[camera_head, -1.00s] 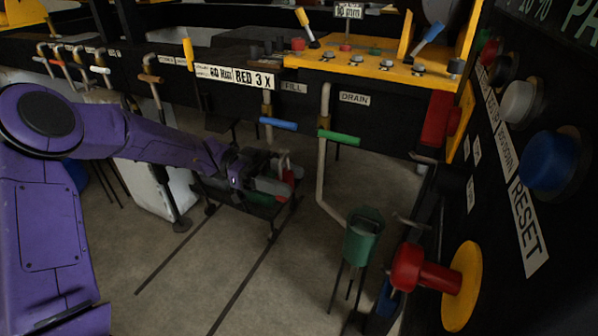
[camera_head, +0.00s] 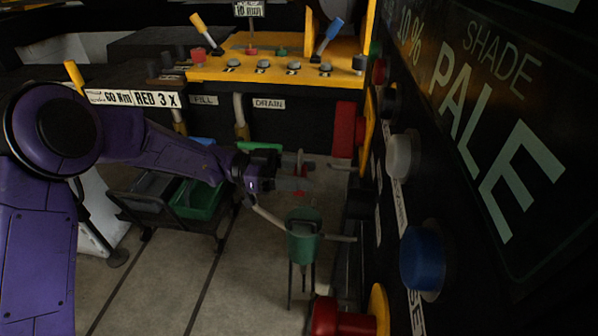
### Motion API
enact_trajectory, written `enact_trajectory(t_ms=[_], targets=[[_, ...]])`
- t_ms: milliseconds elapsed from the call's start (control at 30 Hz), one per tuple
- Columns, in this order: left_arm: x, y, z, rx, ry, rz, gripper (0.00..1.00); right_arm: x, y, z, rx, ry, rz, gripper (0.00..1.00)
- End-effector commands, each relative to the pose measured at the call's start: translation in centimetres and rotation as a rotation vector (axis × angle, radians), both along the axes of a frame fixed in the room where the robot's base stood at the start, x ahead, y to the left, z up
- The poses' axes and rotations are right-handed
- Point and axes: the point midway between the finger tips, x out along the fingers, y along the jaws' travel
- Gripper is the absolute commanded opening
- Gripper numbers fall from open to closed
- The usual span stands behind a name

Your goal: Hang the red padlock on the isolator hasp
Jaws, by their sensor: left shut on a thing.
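My left gripper (camera_head: 283,183) reaches in from the left and is shut on the red padlock (camera_head: 301,184). The padlock is small and partly hidden by the fingers; a pale upright shape like its shackle shows above them. The gripper is in the air above and behind the green funnel-like cup, left of the black panel. I cannot make out the isolator hasp for certain; a red block (camera_head: 346,130) on a yellow plate and a red knob (camera_head: 338,318) on a yellow disc are on the panel side. My right gripper is not in view.
A low cart with a green tray (camera_head: 197,200) and a grey tray stands left, behind my arm. The green cup (camera_head: 304,240) stands on thin legs. The black panel with a blue button (camera_head: 422,258) fills the right. Open floor lies at lower middle.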

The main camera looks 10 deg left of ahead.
Motion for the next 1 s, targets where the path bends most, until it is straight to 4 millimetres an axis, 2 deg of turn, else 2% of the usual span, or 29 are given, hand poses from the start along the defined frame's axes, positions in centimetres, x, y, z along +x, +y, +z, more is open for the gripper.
enact_trajectory(t_ms=[900, 1000], targets=[[0.0, -6.8, -0.5, 0.0, -0.001, -0.005, 0.17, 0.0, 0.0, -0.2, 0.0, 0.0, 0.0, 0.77], [0.0, -7.4, -1.0, 0.0, 0.0, -0.006, 0.17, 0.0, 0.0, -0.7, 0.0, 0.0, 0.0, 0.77]])
